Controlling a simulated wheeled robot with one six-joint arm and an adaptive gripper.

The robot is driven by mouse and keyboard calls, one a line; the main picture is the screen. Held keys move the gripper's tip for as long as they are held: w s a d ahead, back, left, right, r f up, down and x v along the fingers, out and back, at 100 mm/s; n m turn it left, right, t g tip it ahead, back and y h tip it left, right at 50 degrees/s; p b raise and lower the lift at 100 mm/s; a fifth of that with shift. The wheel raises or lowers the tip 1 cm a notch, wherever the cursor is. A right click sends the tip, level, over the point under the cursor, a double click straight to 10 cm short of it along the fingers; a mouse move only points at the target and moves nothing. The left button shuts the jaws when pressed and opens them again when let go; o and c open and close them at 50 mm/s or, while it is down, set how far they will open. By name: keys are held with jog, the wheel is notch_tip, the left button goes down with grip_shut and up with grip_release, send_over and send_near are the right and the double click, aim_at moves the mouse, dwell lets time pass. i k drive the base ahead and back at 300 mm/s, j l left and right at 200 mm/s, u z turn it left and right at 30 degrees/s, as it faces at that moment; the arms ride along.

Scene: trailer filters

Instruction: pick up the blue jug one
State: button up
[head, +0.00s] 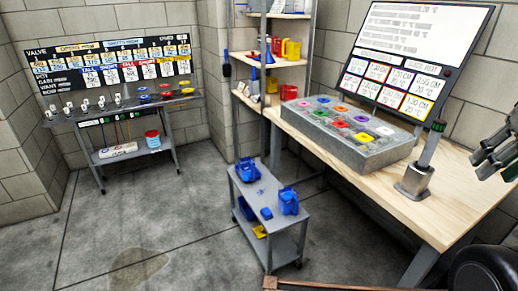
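Two blue jugs stand on the top of a grey cart in the head view: one at the back left (246,171) and one at the front right (288,202). A further blue item (244,210) shows partly on the cart's lower shelf; I cannot tell if it is a jug. No label telling which jug is "one" is readable. My gripper (490,155) is at the right edge, partly cut off, above the wooden bench and far from the cart. I see nothing held in it, but its opening is unclear.
The grey cart (262,197) also bears a small blue item (266,214). The wooden bench (455,190) with a grey tray of coloured pieces (340,152) and a metal post (415,180) stands right. Shelves (268,100) are behind. Floor (185,225) left of the cart is clear.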

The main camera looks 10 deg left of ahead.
aim_at(248, 170)
jog(key=i+j+u, duration=0.25)
jog(key=i+j, duration=0.6)
jog(key=j, duration=0.4)
jog(key=i+j+u, duration=0.25)
jog(key=i+j, duration=0.7)
jog(key=j, duration=0.15)
